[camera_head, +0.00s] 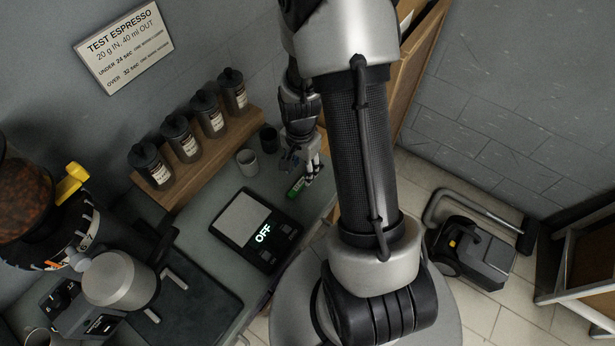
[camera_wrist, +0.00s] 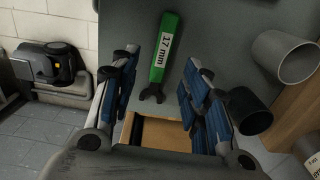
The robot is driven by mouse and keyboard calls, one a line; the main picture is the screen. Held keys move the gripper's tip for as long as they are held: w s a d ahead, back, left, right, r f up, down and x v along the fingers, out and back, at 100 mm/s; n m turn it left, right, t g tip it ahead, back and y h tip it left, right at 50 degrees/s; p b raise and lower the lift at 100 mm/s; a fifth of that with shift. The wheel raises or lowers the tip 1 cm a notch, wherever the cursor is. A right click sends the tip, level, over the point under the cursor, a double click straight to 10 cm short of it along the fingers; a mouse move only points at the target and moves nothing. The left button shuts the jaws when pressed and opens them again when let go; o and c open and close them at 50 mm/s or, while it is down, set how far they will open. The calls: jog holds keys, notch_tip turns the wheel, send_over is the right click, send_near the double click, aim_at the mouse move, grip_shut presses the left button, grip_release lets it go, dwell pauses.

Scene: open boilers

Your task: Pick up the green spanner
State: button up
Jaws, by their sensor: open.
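The green spanner (camera_wrist: 165,52) lies on the grey counter in the wrist view, with a white "17 mm" label and a dark open jaw end toward my gripper. In the head view the spanner (camera_head: 296,188) shows as a small green piece, partly hidden by my gripper. My gripper (camera_head: 301,172) is over the counter close to the spanner. In the wrist view my gripper (camera_wrist: 157,100) is open, its blue-padded fingers apart on either side of the spanner's lower end in the picture. Nothing is held; whether the fingers touch the spanner cannot be told.
A grey cup (camera_head: 248,162) and a dark cup (camera_head: 269,139) stand beside the spanner. A scale (camera_head: 256,230) reading OFF lies in front. Several jars stand on a wooden shelf (camera_head: 196,160). A grinder (camera_head: 60,225) is at left. An open wooden drawer or cabinet (camera_wrist: 160,134) lies below the counter edge.

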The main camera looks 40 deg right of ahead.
aim_at(302, 181)
jog(key=shift+w+f+b, duration=0.15)
jog(key=shift+f+b, duration=1.1)
jog(key=shift+f, duration=1.85)
jog(key=shift+r, duration=0.1)
jog(key=shift+c, duration=0.4)
grip_shut()
